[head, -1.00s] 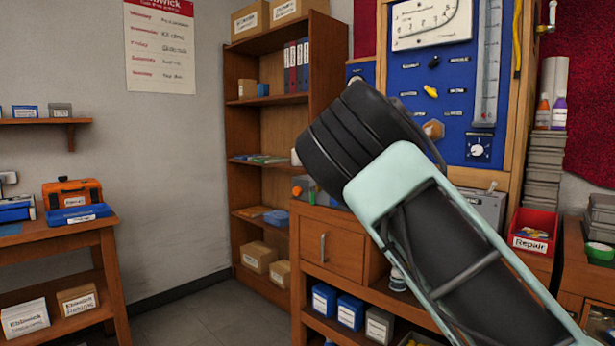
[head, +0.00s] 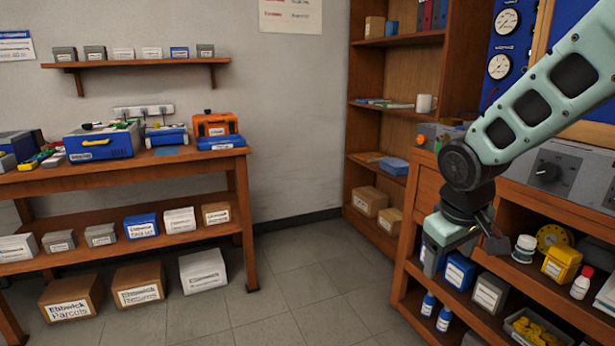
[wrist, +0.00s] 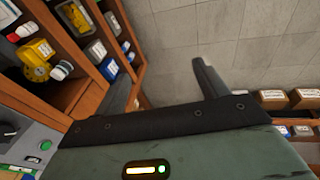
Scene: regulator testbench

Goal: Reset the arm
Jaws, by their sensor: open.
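My arm (head: 560,90) comes in from the upper right of the head view and bends down at a dark joint. My gripper (head: 468,236) hangs at its end, in front of the wooden bench's open shelves, with nothing seen in it. In the wrist view, a dark finger of my gripper (wrist: 208,80) stands out past the body over the grey floor. The jaws are open.
The wooden bench (head: 425,205) with boxes and bottles is close behind my gripper. A tall bookcase (head: 362,110) stands behind it. A loaded worktable (head: 120,180) is at left, with cartons below. The grey floor (head: 290,285) between is clear.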

